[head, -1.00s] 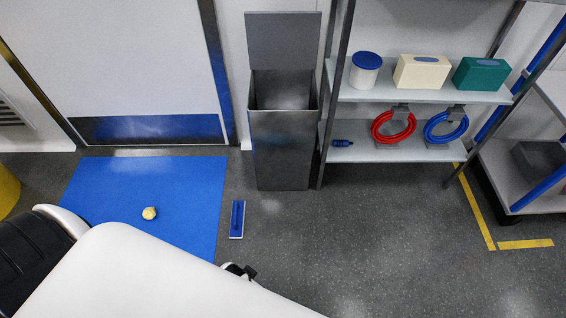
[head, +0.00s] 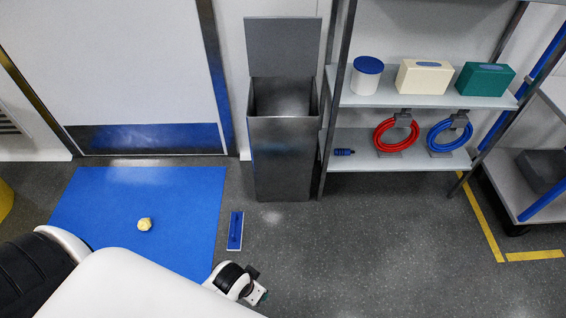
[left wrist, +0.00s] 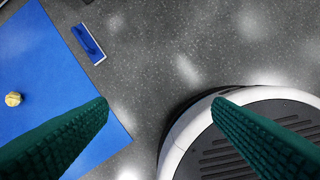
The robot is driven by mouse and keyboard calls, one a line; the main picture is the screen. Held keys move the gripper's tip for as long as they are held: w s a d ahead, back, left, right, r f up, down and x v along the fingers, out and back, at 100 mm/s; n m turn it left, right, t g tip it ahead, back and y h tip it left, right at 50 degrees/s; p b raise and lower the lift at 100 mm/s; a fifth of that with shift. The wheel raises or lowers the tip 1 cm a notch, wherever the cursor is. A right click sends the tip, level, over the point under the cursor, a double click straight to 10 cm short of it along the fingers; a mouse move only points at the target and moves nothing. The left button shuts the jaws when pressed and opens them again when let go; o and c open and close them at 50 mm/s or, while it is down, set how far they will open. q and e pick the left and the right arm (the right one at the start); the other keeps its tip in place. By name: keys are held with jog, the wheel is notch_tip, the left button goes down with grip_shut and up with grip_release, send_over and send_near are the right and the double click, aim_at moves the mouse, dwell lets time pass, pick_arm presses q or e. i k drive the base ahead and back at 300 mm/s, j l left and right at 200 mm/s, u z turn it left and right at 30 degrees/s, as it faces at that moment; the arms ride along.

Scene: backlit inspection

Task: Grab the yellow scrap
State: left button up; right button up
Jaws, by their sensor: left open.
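The yellow scrap (head: 145,224) is a small crumpled ball lying on the blue mat (head: 190,190) in front of the door. It also shows at the left edge of the left wrist view (left wrist: 13,99). My left gripper (left wrist: 160,103) is open, its two green ribbed fingers apart with nothing between them. In the head view my left gripper (head: 260,294) is partly hidden by my arm, over the grey floor right of the mat, well apart from the scrap. My right gripper is not in view.
A blue flat-handled tool (head: 235,231) lies on the floor right of the mat. A tall metal bin (head: 282,155) with its lid up stands by the wall. A shelf (head: 425,98) holds a jar, boxes and hose coils.

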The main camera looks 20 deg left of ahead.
aim_at(144, 224)
jog(key=u, duration=2.25)
